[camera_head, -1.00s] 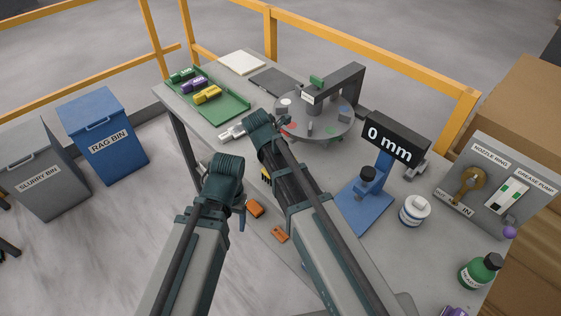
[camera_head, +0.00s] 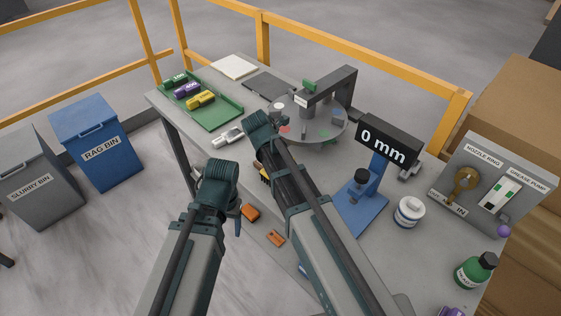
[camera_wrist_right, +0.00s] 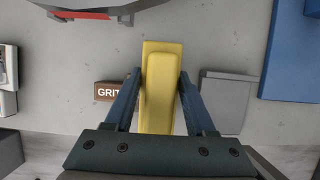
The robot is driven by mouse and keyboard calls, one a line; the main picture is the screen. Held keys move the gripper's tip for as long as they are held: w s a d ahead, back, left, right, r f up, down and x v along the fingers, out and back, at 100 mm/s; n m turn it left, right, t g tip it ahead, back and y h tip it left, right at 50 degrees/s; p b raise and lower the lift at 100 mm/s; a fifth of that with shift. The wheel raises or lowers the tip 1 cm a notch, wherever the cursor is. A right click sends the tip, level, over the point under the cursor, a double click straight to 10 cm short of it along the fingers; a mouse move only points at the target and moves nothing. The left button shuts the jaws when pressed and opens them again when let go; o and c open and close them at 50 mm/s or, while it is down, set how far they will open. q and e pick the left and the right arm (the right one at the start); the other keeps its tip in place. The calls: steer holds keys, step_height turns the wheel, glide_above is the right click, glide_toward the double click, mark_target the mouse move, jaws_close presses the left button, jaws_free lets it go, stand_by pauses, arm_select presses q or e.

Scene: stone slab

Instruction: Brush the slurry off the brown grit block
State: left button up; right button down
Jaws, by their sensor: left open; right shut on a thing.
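My right gripper (camera_wrist_right: 159,77) is shut on a yellow brush (camera_wrist_right: 162,62), seen from above in the right wrist view. Its bristles are hidden there. The brown grit block (camera_wrist_right: 108,91), labelled "GRIT", lies on the table just left of the gripper; the left finger covers part of it. I cannot make out slurry on its visible top. In the head view, a yellow-and-black bit of the brush (camera_head: 264,175) shows beside my right arm, with a small brown patch of the block (camera_head: 258,164) near it. My left gripper (camera_head: 239,218) is open and empty by the table's front edge.
Orange pieces (camera_head: 250,213) lie near the front edge. The turntable (camera_head: 313,125), blue gauge stand (camera_head: 360,208), white jar (camera_head: 408,212) and green tray (camera_head: 225,114) stand around my right arm. The slurry bin (camera_head: 38,180) and rag bin (camera_head: 97,145) are left of the table.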

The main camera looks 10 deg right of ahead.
steer(key=shift+s+a, duration=0.4)
steer(key=shift+a, duration=0.15)
steer(key=shift+a, duration=0.1)
steer(key=shift+s+a+r, duration=0.1)
steer(key=shift+s+a, duration=0.3)
steer(key=shift+a, duration=0.15)
steer(key=shift+w+d, duration=0.1)
steer(key=shift+d, duration=0.05)
steer(key=shift+w+d, duration=0.3)
steer(key=shift+d, duration=0.15)
steer(key=shift+d, duration=0.1)
steer(key=shift+w+d, duration=0.45)
steer(key=shift+d, duration=0.15)
